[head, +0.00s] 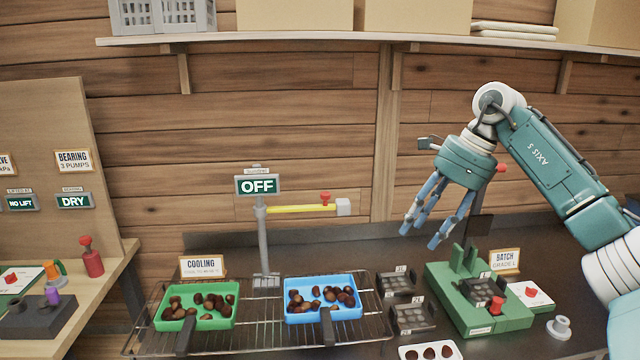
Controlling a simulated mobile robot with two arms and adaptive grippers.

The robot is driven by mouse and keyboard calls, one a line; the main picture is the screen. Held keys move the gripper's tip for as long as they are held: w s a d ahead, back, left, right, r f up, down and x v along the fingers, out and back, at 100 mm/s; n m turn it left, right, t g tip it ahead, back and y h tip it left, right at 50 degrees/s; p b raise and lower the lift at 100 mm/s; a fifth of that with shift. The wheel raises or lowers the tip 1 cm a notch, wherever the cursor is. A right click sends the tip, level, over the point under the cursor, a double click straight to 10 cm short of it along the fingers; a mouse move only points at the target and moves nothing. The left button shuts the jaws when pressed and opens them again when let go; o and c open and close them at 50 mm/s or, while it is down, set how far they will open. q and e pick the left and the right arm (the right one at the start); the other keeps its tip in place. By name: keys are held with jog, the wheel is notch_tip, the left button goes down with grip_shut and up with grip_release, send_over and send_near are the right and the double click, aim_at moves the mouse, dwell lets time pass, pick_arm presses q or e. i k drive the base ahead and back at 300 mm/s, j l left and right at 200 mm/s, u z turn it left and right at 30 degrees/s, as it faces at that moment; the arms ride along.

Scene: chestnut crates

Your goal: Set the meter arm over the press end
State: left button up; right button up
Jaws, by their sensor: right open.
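The yellow meter arm (300,209) reaches rightward from a grey post (264,240) that stands at the back of the wire rack. It has a red knob near its outer end and a pale block at the tip, above and behind the blue tray. A sign on the post reads OFF (257,185). The green press (478,315) stands on the dark counter to the right of the rack. My right gripper (421,236) is open and empty, fingers pointing down, to the right of the arm's tip and apart from it, above the counter. My left gripper is out of view.
A green tray (234,318) and a blue tray (357,312), both holding chestnuts, sit on the rack (262,340). Small dark moulds (412,318) lie between rack and press. A wooden bench (119,262) with a red bottle (92,261) is at left. A shelf (330,37) runs above.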

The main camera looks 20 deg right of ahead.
aim_at(342, 207)
jog(key=i, duration=1.4)
